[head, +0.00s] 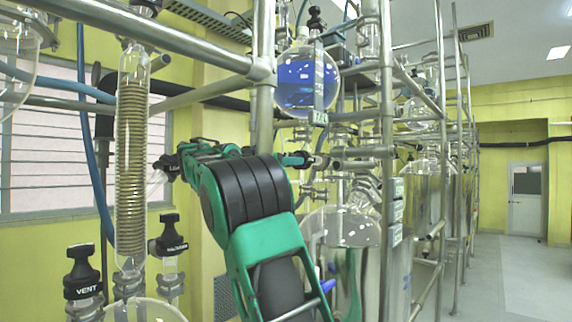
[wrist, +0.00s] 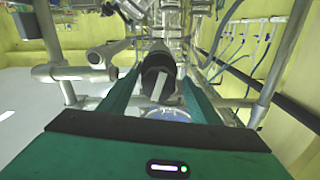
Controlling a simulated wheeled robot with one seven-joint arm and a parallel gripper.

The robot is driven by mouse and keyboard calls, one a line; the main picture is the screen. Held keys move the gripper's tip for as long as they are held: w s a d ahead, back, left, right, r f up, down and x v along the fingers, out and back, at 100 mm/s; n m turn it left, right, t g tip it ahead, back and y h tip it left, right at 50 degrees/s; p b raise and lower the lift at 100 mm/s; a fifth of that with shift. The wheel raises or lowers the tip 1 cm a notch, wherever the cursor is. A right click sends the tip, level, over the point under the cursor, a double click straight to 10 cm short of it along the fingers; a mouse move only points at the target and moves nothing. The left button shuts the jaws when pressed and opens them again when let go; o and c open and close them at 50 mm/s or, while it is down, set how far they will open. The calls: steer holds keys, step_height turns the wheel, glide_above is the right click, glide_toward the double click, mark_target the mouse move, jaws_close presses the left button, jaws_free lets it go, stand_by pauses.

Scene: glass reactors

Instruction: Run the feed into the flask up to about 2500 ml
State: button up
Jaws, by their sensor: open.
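A round glass vessel (head: 307,80) with blue liquid hangs in the frame in the head view; a narrow labelled strip runs down its front. Below it stands a large clear glass vessel (head: 340,228), partly hidden by my arm; its liquid level cannot be read. My gripper (head: 298,158) is at a black valve knob under the blue vessel. In the wrist view the green fingers of my gripper (wrist: 160,88) stand apart on either side of the black knob (wrist: 157,72), which has a pale bar on its face. Whether either finger touches it cannot be told. A bluish curved glass surface (wrist: 168,114) shows below the knob.
Steel tubes (head: 388,150) frame the vessels closely around my arm. A coiled glass condenser (head: 132,155) and a black VENT cap (head: 83,272) stand at the left. Open floor (head: 515,275) lies at the right.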

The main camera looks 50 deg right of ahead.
steer(key=shift+d, duration=0.7)
steer(key=c, duration=1.1)
steer(key=shift+o, duration=0.2)
steer(key=shift+w+n, duration=0.1)
steer(key=shift+n, duration=0.3)
